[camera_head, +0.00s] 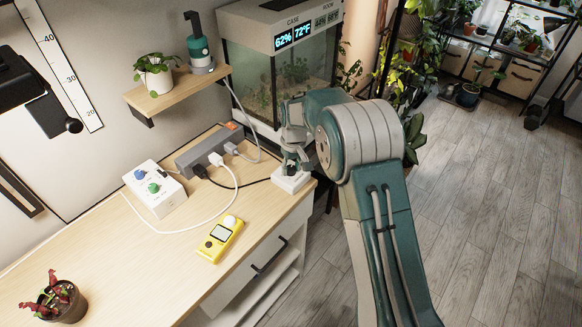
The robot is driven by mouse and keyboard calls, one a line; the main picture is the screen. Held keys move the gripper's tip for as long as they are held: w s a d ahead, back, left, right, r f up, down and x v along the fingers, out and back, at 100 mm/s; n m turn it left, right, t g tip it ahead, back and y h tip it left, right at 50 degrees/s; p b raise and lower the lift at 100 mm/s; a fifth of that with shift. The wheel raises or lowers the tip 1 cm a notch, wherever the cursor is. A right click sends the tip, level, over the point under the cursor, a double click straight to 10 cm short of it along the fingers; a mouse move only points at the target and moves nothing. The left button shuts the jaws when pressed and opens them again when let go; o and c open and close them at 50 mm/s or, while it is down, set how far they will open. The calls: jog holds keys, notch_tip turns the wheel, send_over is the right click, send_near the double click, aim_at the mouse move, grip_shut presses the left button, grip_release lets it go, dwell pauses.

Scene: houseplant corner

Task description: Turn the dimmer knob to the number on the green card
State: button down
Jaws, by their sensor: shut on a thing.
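A small white box (291,182), which looks like the dimmer, sits at the right edge of the wooden desktop. My gripper (291,166) points down onto the top of it and is shut on its knob. The fingers hide the knob and any numbers around it. A white box with a blue and a green knob (154,190) stands farther left on the desk, apart from my gripper. I cannot make out a green card in this view.
A grey power strip (208,150) with plugs and cords lies left of my gripper. A yellow handheld meter (220,239) lies in front. A glass terrarium (275,75) stands close behind my arm. A potted red plant (60,302) is at front left. The front desktop is mostly clear.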

aim_at(292, 169)
jog(key=m, duration=0.4)
jog(key=shift+f+m, duration=0.1)
jog(key=shift+m, duration=0.2)
jog(key=shift+a+m+t, duration=0.1)
jog(key=shift+m+t, duration=0.2)
jog(key=shift+m, duration=2.2)
jog(key=shift+c, duration=1.5)
grip_release()
jog(key=shift+a, duration=0.1)
notch_tip(292, 169, up, 12)
jog(key=shift+d, duration=0.25)
